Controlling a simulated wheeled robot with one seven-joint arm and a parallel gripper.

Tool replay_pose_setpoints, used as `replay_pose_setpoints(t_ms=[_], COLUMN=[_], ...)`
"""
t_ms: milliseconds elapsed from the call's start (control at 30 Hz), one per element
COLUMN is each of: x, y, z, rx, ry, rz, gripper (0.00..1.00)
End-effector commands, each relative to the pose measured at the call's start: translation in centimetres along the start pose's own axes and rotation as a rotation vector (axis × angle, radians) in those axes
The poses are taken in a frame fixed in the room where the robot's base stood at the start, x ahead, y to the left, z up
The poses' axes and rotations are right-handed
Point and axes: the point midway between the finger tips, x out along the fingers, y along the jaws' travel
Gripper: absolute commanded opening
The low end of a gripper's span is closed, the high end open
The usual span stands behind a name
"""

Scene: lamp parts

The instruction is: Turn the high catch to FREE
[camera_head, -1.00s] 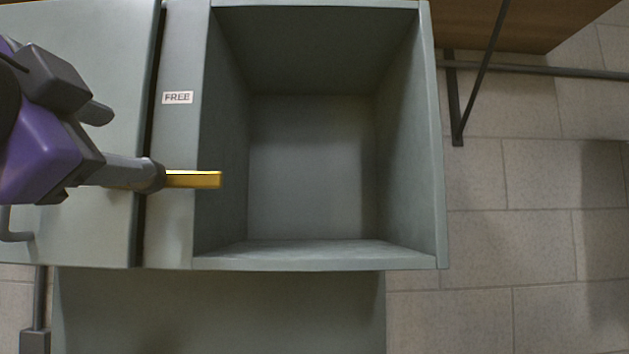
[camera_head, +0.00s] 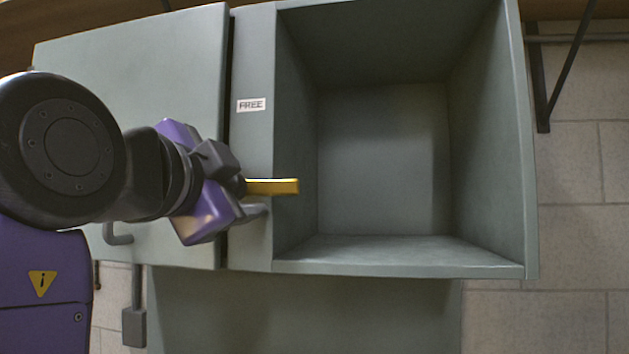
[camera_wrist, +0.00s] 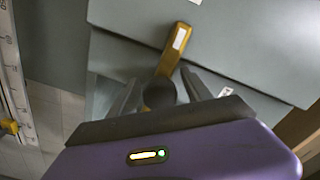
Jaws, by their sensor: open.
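The high catch (camera_head: 272,187) is a yellow bar lying level across the cabinet's front strip, pointing right over the open compartment. A white FREE label (camera_head: 251,105) is on the strip above it. In the wrist view the catch (camera_wrist: 171,55) is yellow with a pale mark, and its dark rounded grip end (camera_wrist: 160,95) lies between my fingers. My gripper (camera_head: 240,187) is open at the catch's left end; in the wrist view its fingers (camera_wrist: 160,92) stand on both sides of the grip, apparently apart from it. The grip is mostly hidden in the head view.
The grey door (camera_head: 130,90) at left is closed and has a bent handle (camera_head: 118,238). The open, empty compartment (camera_head: 385,160) is to the right. A dark bracket (camera_head: 541,85) hangs at upper right. A ruled strip (camera_wrist: 12,75) stands at left in the wrist view.

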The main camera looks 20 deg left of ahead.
Motion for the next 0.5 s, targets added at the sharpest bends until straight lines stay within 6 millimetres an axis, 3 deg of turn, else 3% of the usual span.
replay_pose_setpoints(t_ms=[167, 467, 500], x=[0.03, 0.00, 0.00], y=[0.04, 0.01, 0.01], z=[0.02, 0.00, 0.00], rx=[0.000, 0.000, 0.000], ry=[0.000, 0.000, 0.000], rz=[0.000, 0.000, 0.000], gripper=[0.57, 0.02, 0.00])
